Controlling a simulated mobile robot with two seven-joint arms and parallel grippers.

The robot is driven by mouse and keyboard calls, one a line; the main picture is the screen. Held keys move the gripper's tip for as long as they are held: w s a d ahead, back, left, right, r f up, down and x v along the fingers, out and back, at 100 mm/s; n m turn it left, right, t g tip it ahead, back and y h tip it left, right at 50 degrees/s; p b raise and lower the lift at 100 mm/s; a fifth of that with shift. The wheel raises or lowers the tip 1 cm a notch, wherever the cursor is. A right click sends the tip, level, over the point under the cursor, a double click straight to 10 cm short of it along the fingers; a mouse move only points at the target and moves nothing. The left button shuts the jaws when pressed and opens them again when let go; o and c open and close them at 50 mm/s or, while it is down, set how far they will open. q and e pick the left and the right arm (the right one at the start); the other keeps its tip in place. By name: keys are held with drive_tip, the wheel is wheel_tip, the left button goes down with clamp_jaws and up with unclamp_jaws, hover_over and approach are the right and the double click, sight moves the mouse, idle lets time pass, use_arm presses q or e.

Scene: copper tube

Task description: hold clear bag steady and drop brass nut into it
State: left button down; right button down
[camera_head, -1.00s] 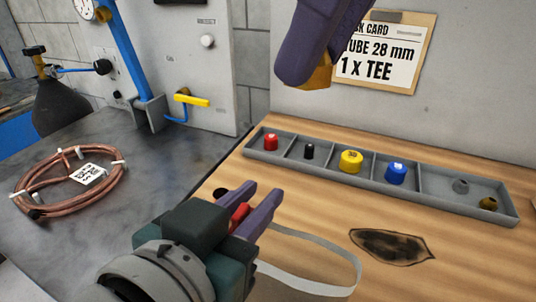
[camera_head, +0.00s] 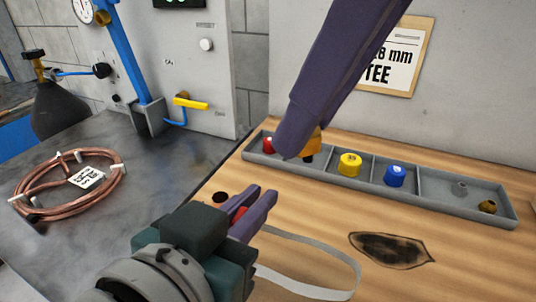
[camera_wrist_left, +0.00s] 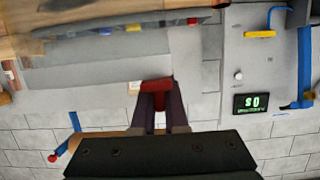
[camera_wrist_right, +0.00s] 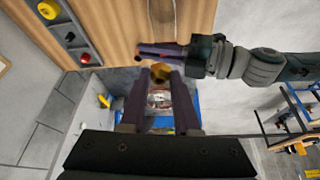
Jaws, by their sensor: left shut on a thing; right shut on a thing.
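The brass nut (camera_head: 315,142) is gold and partly hidden by my right gripper (camera_head: 298,150), which is shut on it above the parts tray. In the right wrist view the nut (camera_wrist_right: 160,73) sits between the fingertips. My left gripper (camera_head: 262,193) is shut on a red tab (camera_head: 239,213) low over the table. The clear bag (camera_head: 310,284) shows mainly as a pale open loop beside the left gripper; its see-through walls are hard to make out. The red tab also shows between the left fingers in the left wrist view (camera_wrist_left: 157,86). The nut is apart from the bag.
A grey divided tray (camera_head: 465,206) holds red, black, yellow and blue caps and a small brass piece. A dark scorch mark (camera_head: 390,250) lies on the wooden top. A copper coil (camera_head: 70,205) lies on the grey bench at left. A task card (camera_head: 398,62) hangs behind.

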use_arm(q)
drive_tip(key=shift+f, duration=0.25)
use_arm(e)
wheel_tip(320, 180, down, 9)
idle(0.8)
drive_tip(key=c, duration=0.6)
unclamp_jaws()
drive_tip(key=shift+o, duration=0.2)
drive_tip(key=v, duration=1.2)
drive_tip(key=shift+w, duration=0.1)
use_arm(q)
drive_tip(key=c, duration=0.9)
unclamp_jaws()
drive_tip(key=shift+o, duration=0.2)
drive_tip(key=shift+s+a, duration=0.1)
drive_tip(key=shift+s, duration=0.05)
